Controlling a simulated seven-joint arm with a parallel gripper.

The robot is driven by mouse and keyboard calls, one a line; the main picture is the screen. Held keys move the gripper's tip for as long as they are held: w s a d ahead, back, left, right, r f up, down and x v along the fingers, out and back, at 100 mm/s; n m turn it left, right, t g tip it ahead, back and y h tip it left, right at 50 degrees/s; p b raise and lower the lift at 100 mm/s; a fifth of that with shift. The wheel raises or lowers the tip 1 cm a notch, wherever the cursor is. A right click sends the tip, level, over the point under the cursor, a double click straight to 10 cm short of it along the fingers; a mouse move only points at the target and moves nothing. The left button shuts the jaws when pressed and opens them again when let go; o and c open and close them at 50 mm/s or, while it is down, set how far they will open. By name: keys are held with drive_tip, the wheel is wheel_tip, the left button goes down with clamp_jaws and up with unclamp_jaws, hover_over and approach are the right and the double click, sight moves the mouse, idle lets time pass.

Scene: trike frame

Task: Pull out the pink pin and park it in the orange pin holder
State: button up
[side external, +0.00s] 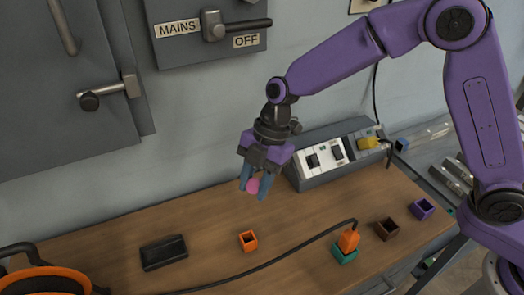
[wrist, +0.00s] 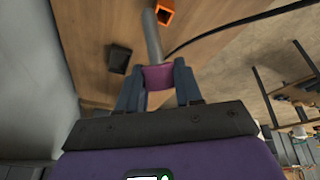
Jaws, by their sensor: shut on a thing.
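My gripper (side external: 254,190) is shut on the pink pin (side external: 252,186), above the table and clear of the panel. In the side view the pin's round pink head shows between the blue fingers; its shaft cannot be made out there. In the wrist view the pin's head (wrist: 159,77) sits between the fingertips, and a grey shaft (wrist: 151,36) points away from my gripper. The orange pin holder (side external: 248,241), a small square open cup, stands on the table below my gripper. It also shows in the wrist view (wrist: 165,11), near the shaft's far end. The holder looks empty.
A black block (side external: 163,252) lies left of the holder. A black cable runs right of it to an orange plug (side external: 348,240) in a teal holder. Brown (side external: 387,229) and purple (side external: 422,209) cups stand farther right. A grey socket panel (side external: 325,155) stands behind, against the wall.

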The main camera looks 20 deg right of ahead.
sight(250, 192)
drive_tip(key=shift+s+a+f+m+g+y, duration=0.2)
drive_tip(key=shift+a+f+m+g+y, duration=0.2)
drive_tip(key=shift+a+f, duration=0.15)
drive_tip(key=shift+s+a+f+m+g+y, duration=0.15)
drive_tip(key=shift+a+f+m+g+y, duration=0.15)
drive_tip(key=shift+a+f+m+y, duration=0.25)
drive_tip(key=shift+d+f, duration=0.15)
drive_tip(key=shift+f, duration=0.05)
wheel_tip(250, 192, down, 6)
drive_tip(key=g+y, duration=0.2)
drive_tip(key=y, duration=0.4)
drive_tip(key=shift+g, duration=0.4)
drive_tip(key=shift+f, duration=2.35)
idle(1.1)
drive_tip(key=o, duration=1.1)
